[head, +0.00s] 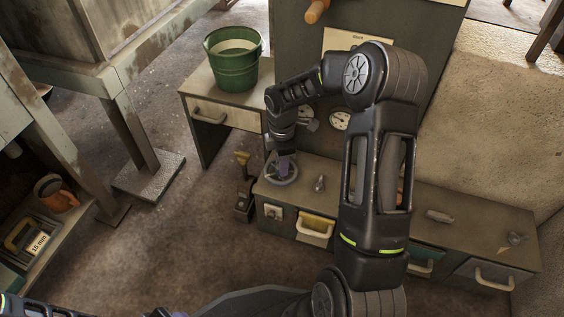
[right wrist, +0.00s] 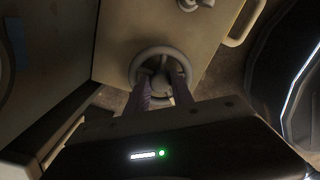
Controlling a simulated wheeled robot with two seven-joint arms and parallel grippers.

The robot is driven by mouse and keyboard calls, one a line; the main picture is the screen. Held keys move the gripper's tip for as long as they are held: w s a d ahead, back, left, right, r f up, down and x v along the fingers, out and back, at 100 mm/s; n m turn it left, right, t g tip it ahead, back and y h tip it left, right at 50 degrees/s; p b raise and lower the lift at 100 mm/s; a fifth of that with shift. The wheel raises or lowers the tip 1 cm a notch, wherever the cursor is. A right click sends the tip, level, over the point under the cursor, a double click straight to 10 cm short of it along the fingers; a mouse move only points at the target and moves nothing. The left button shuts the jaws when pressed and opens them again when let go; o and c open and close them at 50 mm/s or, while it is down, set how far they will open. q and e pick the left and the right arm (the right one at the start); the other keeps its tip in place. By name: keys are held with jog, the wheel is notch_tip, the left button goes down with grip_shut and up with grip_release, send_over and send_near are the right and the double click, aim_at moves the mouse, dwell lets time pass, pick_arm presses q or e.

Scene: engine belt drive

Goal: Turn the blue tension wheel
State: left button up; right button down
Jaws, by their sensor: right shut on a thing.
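A round handwheel (head: 281,182) lies flat on the left end of the low bench top. It looks grey rather than clearly blue. My right gripper (head: 285,163) reaches down onto it from above. In the right wrist view the wheel's rim (right wrist: 157,51) shows as a ring, and the two purple fingers (right wrist: 163,85) of my right gripper reach inside it, shut on the part at its middle. Part of the wheel is hidden by the fingers. A piece of my left gripper (head: 178,314) seems to show at the bottom edge; its fingers are mostly cut off.
The low bench (head: 470,228) has several drawers and small metal fittings on top, one (head: 320,184) just right of the wheel. Dials (head: 340,121) are on the cabinet behind. A green bucket (head: 233,60) stands on a side table. Bare floor (head: 180,235) lies to the left.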

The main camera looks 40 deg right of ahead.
jog(key=shift+r, duration=0.1)
jog(key=m+p, duration=0.3)
jog(key=m, duration=0.2)
jog(key=shift+s+a, duration=0.1)
jog(key=m+p, duration=0.1)
jog(key=m, duration=0.3)
jog(key=shift+p, duration=0.35)
jog(key=m+p, duration=0.1)
jog(key=m, duration=0.3)
jog(key=shift+a+m+p, duration=0.1)
jog(key=shift+m+p, duration=0.2)
jog(key=shift+p, duration=0.1)
jog(key=m+p, duration=0.1)
jog(key=m, duration=0.2)
jog(key=shift+a+m, duration=0.1)
jog(key=shift+m, duration=0.2)
jog(key=m+p, duration=0.2)
jog(key=m, duration=0.1)
jog(key=shift+m, duration=0.3)
jog(key=m+p, duration=0.1)
jog(key=m, duration=0.2)
jog(key=shift+m+p, duration=0.65)
jog(key=shift+m, duration=0.65)
